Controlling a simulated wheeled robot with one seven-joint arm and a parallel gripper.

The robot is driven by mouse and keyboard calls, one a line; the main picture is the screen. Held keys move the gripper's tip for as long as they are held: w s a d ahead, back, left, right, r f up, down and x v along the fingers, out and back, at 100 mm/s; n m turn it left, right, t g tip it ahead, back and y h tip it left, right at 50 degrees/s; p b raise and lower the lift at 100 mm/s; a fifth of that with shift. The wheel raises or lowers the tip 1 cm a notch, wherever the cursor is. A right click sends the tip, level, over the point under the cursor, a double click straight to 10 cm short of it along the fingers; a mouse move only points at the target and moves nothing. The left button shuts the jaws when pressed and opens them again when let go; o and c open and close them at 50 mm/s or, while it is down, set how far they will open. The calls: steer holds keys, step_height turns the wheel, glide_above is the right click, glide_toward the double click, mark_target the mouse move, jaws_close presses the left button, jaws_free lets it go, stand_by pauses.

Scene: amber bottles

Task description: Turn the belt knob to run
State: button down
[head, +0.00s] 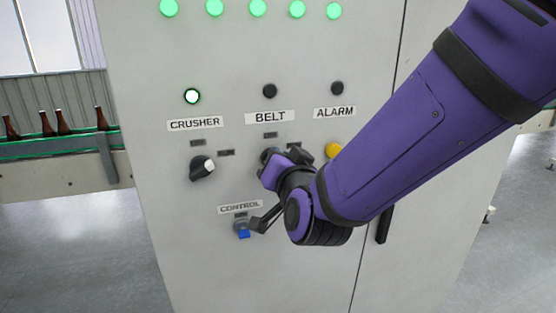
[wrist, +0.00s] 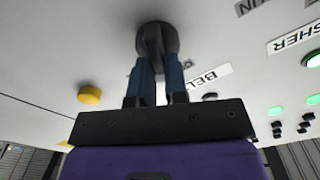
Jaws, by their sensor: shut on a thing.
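The black belt knob (head: 269,154) sits below the BELT label (head: 269,117) on the grey cabinet, mostly hidden behind my gripper in the head view. In the wrist view the knob (wrist: 157,38) shows between the blue fingers of my gripper (wrist: 158,62), which is shut on it. I cannot tell which mark the knob points to. The belt lamp (head: 270,91) above the label is dark.
The crusher knob (head: 203,167) is to the left, under a lit crusher lamp (head: 192,96). A yellow button (head: 334,150) is close on the right. A blue key switch (head: 243,230) sits below. Brown bottles (head: 63,122) stand on a conveyor at left.

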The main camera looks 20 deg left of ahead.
steer(key=m, duration=0.6)
steer(key=shift+w+d+f, duration=0.15)
steer(key=shift+d+f, duration=0.05)
steer(key=shift+f, duration=0.1)
stand_by(0.4)
steer(key=c, duration=1.1)
jaws_free()
steer(key=shift+c, duration=0.2)
steer(key=v, duration=1.1)
steer(key=shift+a, duration=0.1)
